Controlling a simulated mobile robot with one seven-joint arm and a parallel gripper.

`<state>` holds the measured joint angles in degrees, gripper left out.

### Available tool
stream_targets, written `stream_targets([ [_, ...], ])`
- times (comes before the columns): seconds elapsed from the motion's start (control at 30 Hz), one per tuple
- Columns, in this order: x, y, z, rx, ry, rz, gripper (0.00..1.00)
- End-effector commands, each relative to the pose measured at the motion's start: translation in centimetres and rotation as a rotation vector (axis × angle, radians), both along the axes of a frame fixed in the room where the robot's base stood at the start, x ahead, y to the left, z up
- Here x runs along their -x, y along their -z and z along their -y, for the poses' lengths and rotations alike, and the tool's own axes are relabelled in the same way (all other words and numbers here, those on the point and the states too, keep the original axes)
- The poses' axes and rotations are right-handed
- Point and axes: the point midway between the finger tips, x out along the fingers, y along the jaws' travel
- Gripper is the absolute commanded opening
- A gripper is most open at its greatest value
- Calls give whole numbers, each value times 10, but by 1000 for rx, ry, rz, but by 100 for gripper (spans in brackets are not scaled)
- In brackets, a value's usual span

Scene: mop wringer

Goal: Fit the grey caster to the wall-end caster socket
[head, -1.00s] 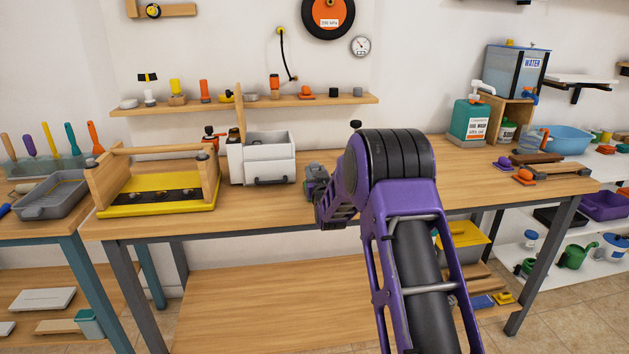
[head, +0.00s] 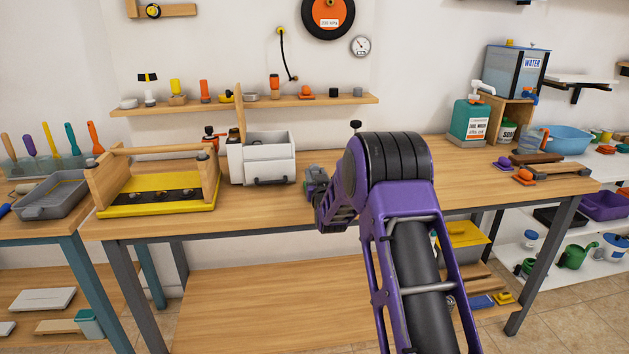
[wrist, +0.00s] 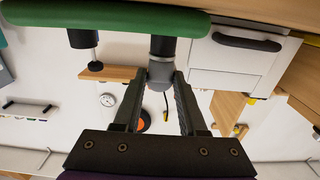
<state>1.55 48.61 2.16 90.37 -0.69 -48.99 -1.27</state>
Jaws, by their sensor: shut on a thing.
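My gripper (wrist: 160,95) is shut on the grey caster (wrist: 161,72) in the wrist view, which looks upside down. A black cylindrical socket (wrist: 163,47) lies end to end with the caster, on a green bar (wrist: 110,14). I cannot tell whether the caster is seated in it or only lined up. Another black socket (wrist: 83,39) with a black screw-like foot (wrist: 90,60) is on the same bar to the left.
A white box with a drawer (head: 269,158) stands on the bench (head: 270,209) just left of my gripper. A yellow-based wooden rack (head: 160,192) stands further left. A wall shelf (head: 330,100) with small items is behind. The front bench strip left of my arm is clear.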

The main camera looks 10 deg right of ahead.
Motion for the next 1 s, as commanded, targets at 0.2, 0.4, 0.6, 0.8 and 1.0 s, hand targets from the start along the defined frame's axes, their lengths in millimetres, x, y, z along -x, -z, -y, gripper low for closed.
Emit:
stream_targets([
  [0.2, 0, 3, 0, 0, 0, -2, 0],
  [0.4, 0, 2, 0, 0, 0, -2, 73],
  [0.6, 0, 2, 0, 0, 0, -1, 76],
  [0.8, 4, 2, 0, 0, 0, -3, 76],
  [1.0, 28, 1, 0, 0, 0, -3, 76],
])
